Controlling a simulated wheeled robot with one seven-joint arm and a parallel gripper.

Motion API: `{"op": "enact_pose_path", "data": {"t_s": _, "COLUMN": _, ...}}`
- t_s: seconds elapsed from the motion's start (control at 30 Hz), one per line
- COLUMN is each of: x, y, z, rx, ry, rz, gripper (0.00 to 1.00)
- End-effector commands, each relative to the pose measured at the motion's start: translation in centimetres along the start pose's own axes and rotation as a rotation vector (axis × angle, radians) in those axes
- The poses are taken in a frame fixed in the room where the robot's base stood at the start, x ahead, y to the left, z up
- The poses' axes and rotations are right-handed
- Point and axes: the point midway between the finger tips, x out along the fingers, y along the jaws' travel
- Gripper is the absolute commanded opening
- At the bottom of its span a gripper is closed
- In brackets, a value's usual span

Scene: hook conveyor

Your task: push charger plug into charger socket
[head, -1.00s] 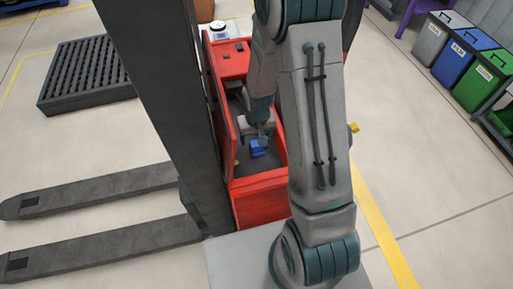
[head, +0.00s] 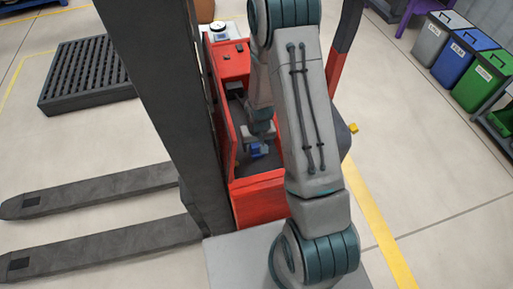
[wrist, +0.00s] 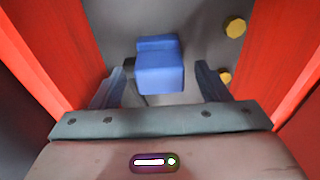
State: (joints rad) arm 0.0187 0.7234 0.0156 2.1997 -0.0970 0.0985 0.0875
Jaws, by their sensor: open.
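A blue block-shaped part, which looks like the charger plug (wrist: 159,66), sits inside the red truck's compartment. In the wrist view it lies between the two fingers of my gripper (wrist: 161,75), with a gap at each side. A small dark piece shows at its left. In the head view my gripper (head: 262,139) reaches down into the compartment, and the blue part (head: 257,151) shows just below it, partly covered. My gripper is open and holds nothing. I cannot pick out the charger socket for certain; it may be hidden.
Red walls (wrist: 283,50) stand close on both sides of my gripper. Two yellow knobs (wrist: 235,26) are on the grey surface at right. A dark mast (head: 165,100) stands left of the red truck (head: 262,205). Bins (head: 470,60) stand at the far right.

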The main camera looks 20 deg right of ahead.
Motion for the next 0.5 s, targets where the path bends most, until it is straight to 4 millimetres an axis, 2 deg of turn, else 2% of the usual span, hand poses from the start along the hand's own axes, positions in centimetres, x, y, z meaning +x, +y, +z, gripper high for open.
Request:
{"op": "enact_pose_path", "data": {"t_s": 0.2, "x": 1.9, "y": 0.0, "z": 0.0, "rx": 0.001, "ry": -0.001, "rz": 0.0, "gripper": 0.69}}
{"op": "enact_pose_path", "data": {"t_s": 0.5, "x": 2.1, "y": 0.0, "z": 0.0, "rx": 0.001, "ry": 0.001, "rz": 0.0, "gripper": 0.69}}
